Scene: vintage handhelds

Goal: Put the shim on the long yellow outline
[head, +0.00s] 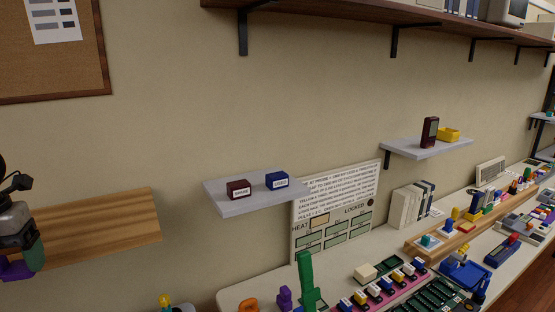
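I cannot pick out the shim or a long yellow outline; anything that small on the crowded bench (233,296) is too small to tell. My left gripper (22,262) is at the left edge, partly cut off, beside the left end of a wooden shelf (100,232). A purple piece and a green piece show at its lower end; I cannot tell whether it is open or shut. My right gripper is not in view.
A grey wall shelf (245,207) holds a dark red box (238,190) and a blue box (277,181). Another shelf (410,150) holds a dark handheld (430,131) and a yellow tray (449,135). A tall green piece (306,280) stands on the bench. The wooden shelf is bare.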

